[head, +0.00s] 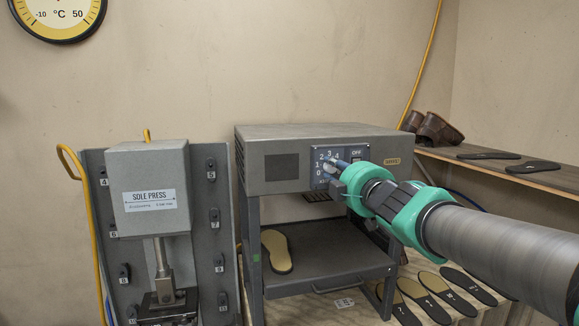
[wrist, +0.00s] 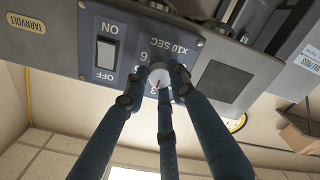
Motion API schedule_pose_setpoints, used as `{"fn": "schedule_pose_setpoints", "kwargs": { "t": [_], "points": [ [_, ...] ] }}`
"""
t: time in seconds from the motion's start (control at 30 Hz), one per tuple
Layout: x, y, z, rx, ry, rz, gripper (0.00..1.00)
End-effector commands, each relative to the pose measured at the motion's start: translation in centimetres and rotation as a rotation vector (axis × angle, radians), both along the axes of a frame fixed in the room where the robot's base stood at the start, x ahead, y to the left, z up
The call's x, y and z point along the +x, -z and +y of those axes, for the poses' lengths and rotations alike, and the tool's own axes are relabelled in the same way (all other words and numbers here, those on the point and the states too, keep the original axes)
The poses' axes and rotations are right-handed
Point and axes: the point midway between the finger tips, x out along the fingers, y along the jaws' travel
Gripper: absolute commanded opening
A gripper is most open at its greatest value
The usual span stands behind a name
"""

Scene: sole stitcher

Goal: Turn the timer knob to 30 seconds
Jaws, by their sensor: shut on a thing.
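The timer knob (wrist: 158,76) is a small pale round knob with a red mark, on the dark control panel (wrist: 128,22) of the grey machine. In the wrist view the panel appears turned over, with "X10 SEC" and some numbers around the knob; the red mark points roughly toward the lower side, near a partly hidden number. My gripper (wrist: 160,78) is shut on the knob, its dark fingers around it. In the head view my gripper (head: 338,178) covers the knob and part of the dial; the numbers 0 to 4 show beside it.
An ON/OFF switch (wrist: 107,52) is close beside the knob. The sole press (head: 150,200) stands to the left. A tan sole (head: 276,251) lies on the machine's lower shelf. A wooden shelf (head: 540,178) with shoes and dark soles is at right, with several soles below it.

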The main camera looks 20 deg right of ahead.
Motion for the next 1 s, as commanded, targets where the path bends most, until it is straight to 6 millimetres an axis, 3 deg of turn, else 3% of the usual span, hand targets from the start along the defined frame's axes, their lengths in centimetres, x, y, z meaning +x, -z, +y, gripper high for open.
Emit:
{"fn": "schedule_pose_setpoints", "kwargs": {
  "t": [0.4, 0.43, 0.5, 1.0],
  "points": [
    [0.05, 0.35, 0.06, 0.008, -0.001, 0.004, 0.0],
    [0.05, 0.34, 0.07, 0.008, -0.001, 0.004, 0.31],
    [0.05, 0.29, 0.05, 0.008, -0.001, 0.004, 0.44],
    [-0.75, -0.09, 0.0, 0.008, 0.001, -0.001, 0.44]
  ]
}}
